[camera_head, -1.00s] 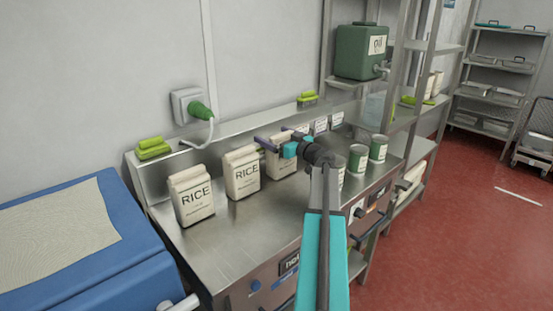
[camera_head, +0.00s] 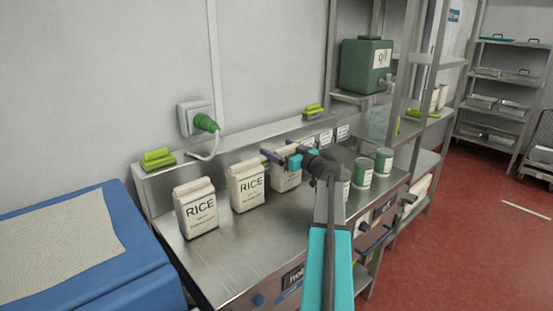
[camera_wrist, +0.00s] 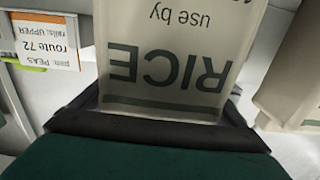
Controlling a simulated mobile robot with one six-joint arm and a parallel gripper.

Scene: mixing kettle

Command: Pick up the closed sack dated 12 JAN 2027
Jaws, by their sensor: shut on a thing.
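My gripper (camera_head: 283,154) is shut on the third white rice sack (camera_head: 286,177) from the left on the steel counter. This sack stands upright, its front partly hidden by my arm. In the wrist view the held sack (camera_wrist: 170,60) appears upside down with "RICE" and "use by" showing; the date is outside the picture. The dark jaws lie along its sides. Two more rice sacks, the far left one (camera_head: 197,208) and the middle one (camera_head: 246,187), stand to the left. Their small print is too small to read.
Several green-and-white cans (camera_head: 363,172) stand right of my arm. Labelled white cards or packs (camera_head: 326,138) stand behind. A green plug (camera_head: 205,123) with its cable is on the wall, and a green oil container (camera_head: 367,65) sits on a shelf. A blue unit (camera_head: 130,270) stands left of the counter.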

